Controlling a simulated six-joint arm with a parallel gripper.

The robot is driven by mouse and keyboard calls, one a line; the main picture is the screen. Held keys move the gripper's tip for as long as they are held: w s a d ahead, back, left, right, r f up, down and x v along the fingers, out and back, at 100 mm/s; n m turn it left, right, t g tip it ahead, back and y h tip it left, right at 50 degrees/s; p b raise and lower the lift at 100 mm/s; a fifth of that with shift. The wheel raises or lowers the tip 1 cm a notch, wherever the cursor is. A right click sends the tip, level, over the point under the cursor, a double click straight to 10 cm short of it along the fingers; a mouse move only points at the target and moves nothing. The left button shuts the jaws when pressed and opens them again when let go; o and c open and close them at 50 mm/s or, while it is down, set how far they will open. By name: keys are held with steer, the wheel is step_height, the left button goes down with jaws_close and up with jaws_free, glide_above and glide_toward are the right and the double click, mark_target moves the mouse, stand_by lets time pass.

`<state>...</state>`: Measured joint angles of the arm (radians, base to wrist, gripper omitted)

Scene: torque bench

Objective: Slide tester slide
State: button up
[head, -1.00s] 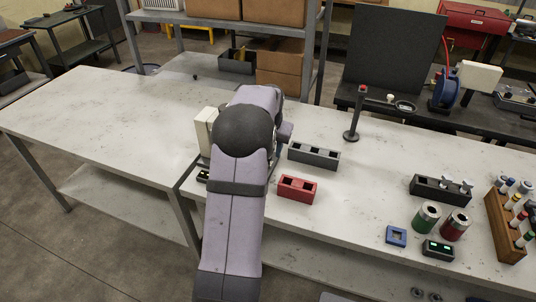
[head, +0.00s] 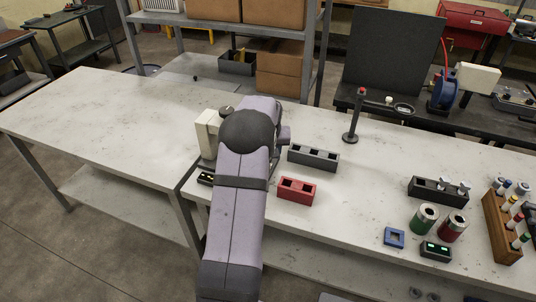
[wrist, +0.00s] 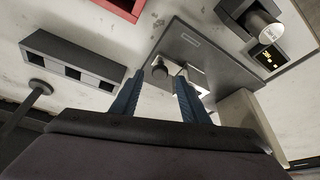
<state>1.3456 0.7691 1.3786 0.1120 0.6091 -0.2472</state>
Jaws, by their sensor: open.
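The tester shows in the wrist view as a grey plate (wrist: 205,52) with a small label, a dark round knob (wrist: 160,72) and a pale short post beside it. I cannot tell which part is the slide. My gripper (wrist: 159,78) is open, its two blue fingers reaching over the plate on either side of the dark knob. Contact with it cannot be made out. The tester's cream block (wrist: 243,115) stands right of the fingers; it also shows in the head view (head: 205,132), left of my arm. In the head view my arm hides the gripper and most of the tester.
A small display box (wrist: 268,58) with lit yellow digits and a metal cylinder sit near the plate. A dark three-socket block (head: 313,157) and a red two-socket block (head: 297,190) stand right of my arm. The left bench (head: 90,115) is clear.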

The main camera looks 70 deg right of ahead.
steer(key=shift+p+x, duration=0.4)
steer(key=shift+x, duration=1.1)
jaws_close()
